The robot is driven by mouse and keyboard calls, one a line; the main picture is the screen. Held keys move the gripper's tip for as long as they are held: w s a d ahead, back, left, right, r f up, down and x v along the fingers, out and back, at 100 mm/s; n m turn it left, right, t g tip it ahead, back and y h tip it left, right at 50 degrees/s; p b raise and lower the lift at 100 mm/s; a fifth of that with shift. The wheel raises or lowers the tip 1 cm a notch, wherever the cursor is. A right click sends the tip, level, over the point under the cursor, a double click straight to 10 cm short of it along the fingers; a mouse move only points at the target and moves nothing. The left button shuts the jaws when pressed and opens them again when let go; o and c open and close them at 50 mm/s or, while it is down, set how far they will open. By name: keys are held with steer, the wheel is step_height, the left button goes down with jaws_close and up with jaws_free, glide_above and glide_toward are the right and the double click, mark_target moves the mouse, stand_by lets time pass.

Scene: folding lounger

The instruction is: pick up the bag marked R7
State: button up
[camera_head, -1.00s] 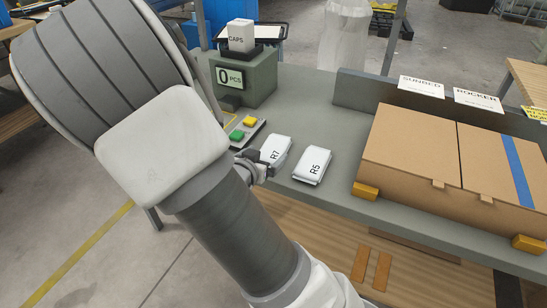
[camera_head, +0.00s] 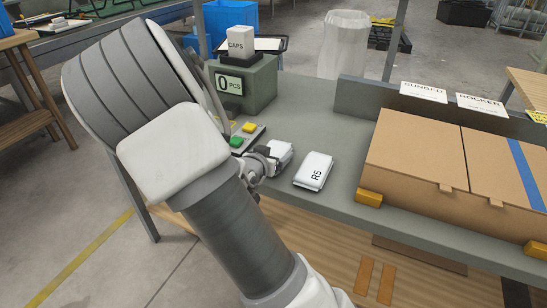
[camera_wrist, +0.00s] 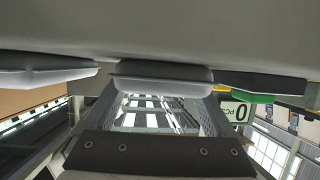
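The bag marked R7 (camera_head: 283,149) is a small white bag lying on the grey bench top. My gripper (camera_head: 270,158) is at its near left end and covers its label. In the wrist view, the picture is upside down and the bag (camera_wrist: 163,78) lies straight ahead against the bench surface. The fingers (camera_wrist: 163,100) stand wide apart, about as far as the bag's width, near its two sides. I cannot tell whether they touch it. The similar white bag marked R5 (camera_head: 314,171) lies just to the right.
Cardboard boxes (camera_head: 414,158) with orange blocks at their front corners stand on the right of the bench. A green counter box (camera_head: 247,85) reading 0 PCS and a panel with yellow and green buttons (camera_head: 237,142) are behind left. Bare bench lies behind the bags.

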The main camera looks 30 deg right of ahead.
steer(key=c, duration=0.8)
steer(key=shift+r, duration=0.15)
